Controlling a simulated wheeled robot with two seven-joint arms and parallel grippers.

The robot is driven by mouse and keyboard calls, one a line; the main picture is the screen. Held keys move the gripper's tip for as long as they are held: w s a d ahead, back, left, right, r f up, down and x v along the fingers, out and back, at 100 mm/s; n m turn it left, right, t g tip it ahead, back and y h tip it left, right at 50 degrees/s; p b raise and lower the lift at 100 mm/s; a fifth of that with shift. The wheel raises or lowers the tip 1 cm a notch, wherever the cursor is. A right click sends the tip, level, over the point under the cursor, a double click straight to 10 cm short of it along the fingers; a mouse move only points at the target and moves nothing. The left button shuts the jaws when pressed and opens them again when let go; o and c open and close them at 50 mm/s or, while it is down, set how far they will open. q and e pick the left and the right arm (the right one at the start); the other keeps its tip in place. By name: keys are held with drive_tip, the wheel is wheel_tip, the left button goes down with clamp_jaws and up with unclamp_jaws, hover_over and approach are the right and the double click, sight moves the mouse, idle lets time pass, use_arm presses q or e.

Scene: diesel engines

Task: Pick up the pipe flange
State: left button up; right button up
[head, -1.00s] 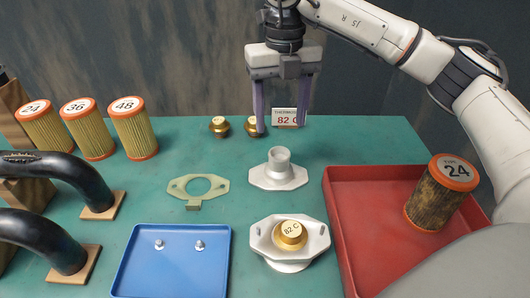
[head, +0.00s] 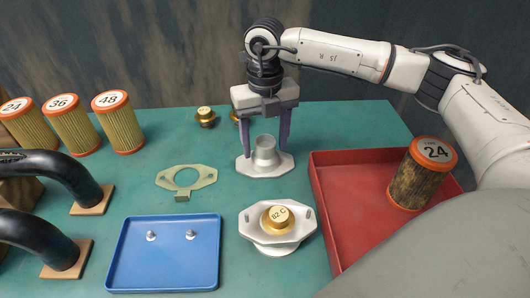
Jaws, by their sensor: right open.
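The pipe flange (head: 264,165) is a pale grey piece with a flat lozenge base and a short upright neck. It sits on the green bench in the middle of the head view. My right gripper (head: 265,150) points down over it, open, with one purple finger on each side of the neck. I cannot tell whether the fingers touch it. My left gripper is out of view.
A white housing (head: 249,225) with a brass 82 C thermostat (head: 278,217) stands in front. A green gasket (head: 203,176) and blue tray (head: 165,272) lie left. A red tray (head: 340,235) with a used filter (head: 418,178) is right. Black hoses (head: 75,175) stand far left.

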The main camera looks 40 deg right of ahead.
clamp_jaws()
drive_tip(key=shift+r, duration=0.1)
